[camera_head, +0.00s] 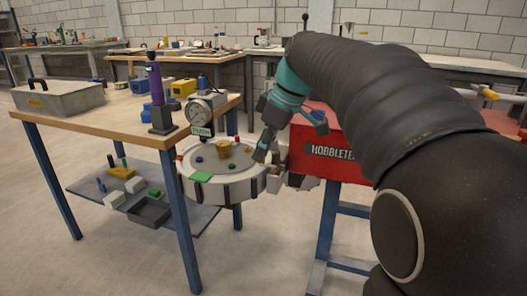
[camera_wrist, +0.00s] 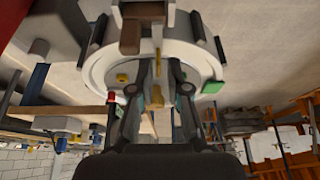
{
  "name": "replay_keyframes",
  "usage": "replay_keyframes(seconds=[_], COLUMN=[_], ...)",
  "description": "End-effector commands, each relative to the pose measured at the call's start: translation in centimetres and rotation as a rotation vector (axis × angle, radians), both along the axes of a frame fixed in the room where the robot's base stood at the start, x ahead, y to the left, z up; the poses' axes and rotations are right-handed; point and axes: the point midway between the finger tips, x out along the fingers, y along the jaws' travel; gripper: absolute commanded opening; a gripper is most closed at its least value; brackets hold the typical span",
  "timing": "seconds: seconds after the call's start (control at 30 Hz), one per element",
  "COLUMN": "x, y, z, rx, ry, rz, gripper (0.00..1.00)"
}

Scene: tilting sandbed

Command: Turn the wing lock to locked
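The round white sandbed (camera_head: 222,188) stands between the wooden table and the red cabinet, and its ring (camera_wrist: 97,72) fills the upper middle of the wrist view. My gripper (camera_head: 262,150) points down at the sandbed's right side. In the wrist view my gripper (camera_wrist: 161,88) has its two fingers spread apart, with open space between them. A small brass-coloured piece (camera_wrist: 157,97), possibly the wing lock, shows between the fingers, seemingly untouched. Its locked or unlocked position cannot be told. The head view does not show it clearly.
The red cabinet (camera_head: 333,150) is close behind my arm. Open floor lies in front.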

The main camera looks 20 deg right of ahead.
Motion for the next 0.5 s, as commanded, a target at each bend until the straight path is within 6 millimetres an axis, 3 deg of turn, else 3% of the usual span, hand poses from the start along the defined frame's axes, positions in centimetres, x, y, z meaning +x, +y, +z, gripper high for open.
replay_keyframes(seconds=[0.5], x=[-2.1], y=[-3.0], z=[8.6], rx=[-0.001], ry=[-0.004], rz=[-0.002], gripper=[0.16])
